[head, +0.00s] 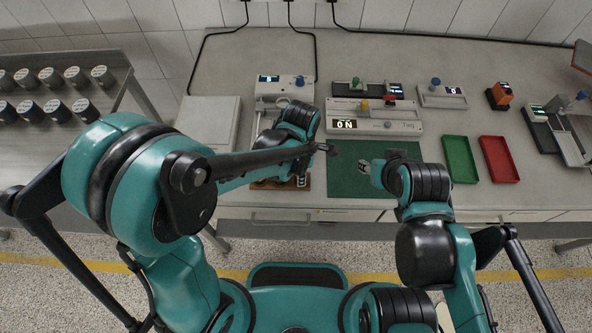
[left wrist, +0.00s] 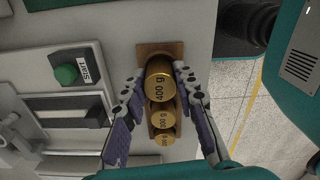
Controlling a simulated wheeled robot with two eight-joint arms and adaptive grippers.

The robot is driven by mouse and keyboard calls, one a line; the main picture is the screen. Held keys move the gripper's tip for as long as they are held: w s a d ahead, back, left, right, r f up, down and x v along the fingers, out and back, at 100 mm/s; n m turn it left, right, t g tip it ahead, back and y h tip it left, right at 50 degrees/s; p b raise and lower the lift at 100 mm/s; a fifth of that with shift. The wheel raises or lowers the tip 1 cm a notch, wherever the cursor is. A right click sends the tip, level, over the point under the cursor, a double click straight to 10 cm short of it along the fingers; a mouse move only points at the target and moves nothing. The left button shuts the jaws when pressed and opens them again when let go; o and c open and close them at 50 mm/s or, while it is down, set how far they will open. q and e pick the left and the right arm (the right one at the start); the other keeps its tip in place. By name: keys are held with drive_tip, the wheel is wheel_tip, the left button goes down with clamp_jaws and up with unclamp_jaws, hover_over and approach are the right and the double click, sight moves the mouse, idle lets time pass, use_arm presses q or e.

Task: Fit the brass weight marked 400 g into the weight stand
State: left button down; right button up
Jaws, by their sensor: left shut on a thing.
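The brass weight marked 400 g (left wrist: 160,88) is between the fingers of my left gripper (left wrist: 160,78) in the left wrist view. The gripper is shut on it. The weight is over the top end of the wooden weight stand (left wrist: 158,48), in line with smaller brass weights (left wrist: 163,120) in the stand. I cannot tell whether it is seated or held just above. In the head view the brown stand (head: 262,184) shows at the table's front edge, partly hidden by my left arm. My right gripper (head: 376,168) is over the green mat; its fingers are too small to read.
A device with a green start button (left wrist: 67,73) stands beside the stand. The green mat (head: 345,185) lies right of it, then a green tray (head: 459,158) and a red tray (head: 499,158). Instruments (head: 372,115) stand behind. Dark cylinders (head: 50,77) fill the left rack.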

use_arm(q)
drive_tip(key=shift+s+d+r, duration=0.1)
drive_tip(key=shift+d+r, duration=0.05)
drive_tip(key=shift+d, duration=0.05)
drive_tip(key=c, duration=1.2)
unclamp_jaws()
drive_tip(key=shift+a, duration=0.2)
drive_tip(key=shift+d, duration=0.15)
wheel_tip(320, 180, up, 12)
drive_tip(key=p, duration=0.4)
drive_tip(key=s+a+r+m+t, duration=0.1)
drive_tip(key=a+r+m+t, duration=0.1)
drive_tip(key=a+m, duration=0.4)
drive_tip(key=s+a+r+m+t, duration=0.2)
drive_tip(key=a+m, duration=0.4)
drive_tip(key=m, duration=0.1)
drive_tip(key=s+a+r+m+t, duration=0.2)
drive_tip(key=a+m+t, duration=0.1)
drive_tip(key=a+m, duration=0.3)
drive_tip(key=shift+r+m, duration=0.1)
drive_tip(key=shift+m, duration=0.3)
